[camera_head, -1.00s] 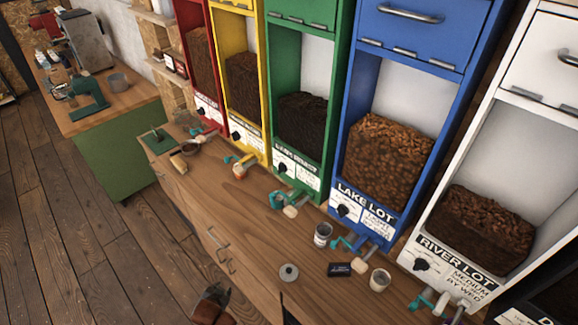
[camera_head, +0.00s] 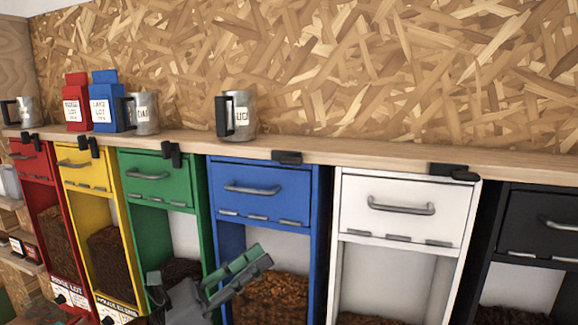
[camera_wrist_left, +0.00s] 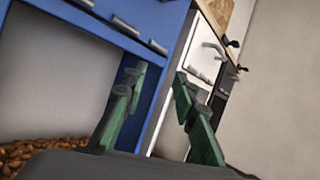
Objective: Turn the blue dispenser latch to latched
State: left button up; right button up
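The blue dispenser (camera_head: 262,172) stands in the middle of the head view, its upper door with a grey handle closed. Its black latch (camera_head: 287,157) sits on the shelf edge just above the door and lies sideways along that edge. My left gripper (camera_head: 236,275), with green-padded fingers, is in front of the blue dispenser's open bin, below the door and apart from the latch. Its fingers (camera_wrist_left: 158,110) are spread with nothing between them in the left wrist view. The latch cannot be made out in that view. My right gripper is not in view.
A white dispenser (camera_head: 400,240) stands to the right and a green one (camera_head: 158,192) to the left. The white one's latch (camera_head: 453,172) also lies sideways; the green one's (camera_head: 172,153) hangs down. A mug (camera_head: 237,115) and bags (camera_head: 105,102) stand on the shelf (camera_head: 350,153).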

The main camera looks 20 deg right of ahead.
aim_at(289, 163)
pick_arm(q)
jog(key=s+d+r+m+y+p, duration=0.1)
jog(key=s+d+r+m+y, duration=0.4)
jog(key=s+d+m, duration=0.3)
jog(key=a+r+m+t+y+p, duration=0.1)
jog(key=a+r+t+y, duration=0.15)
jog(key=r, duration=0.25)
jog(key=w+a+r+m+t+y, duration=0.1)
jog(key=r+t+y, duration=0.1)
jog(key=r+t, duration=0.25)
jog(key=a+r+m+t+y+p, duration=0.1)
jog(key=r+t+y, duration=0.15)
jog(key=r, duration=0.25)
jog(key=p+x, duration=0.3)
jog(key=x, duration=0.4)
jog(key=shift+w, duration=0.25)
jog(key=shift+w+f, duration=0.1)
jog(key=shift+c, duration=0.4)
grip_shut()
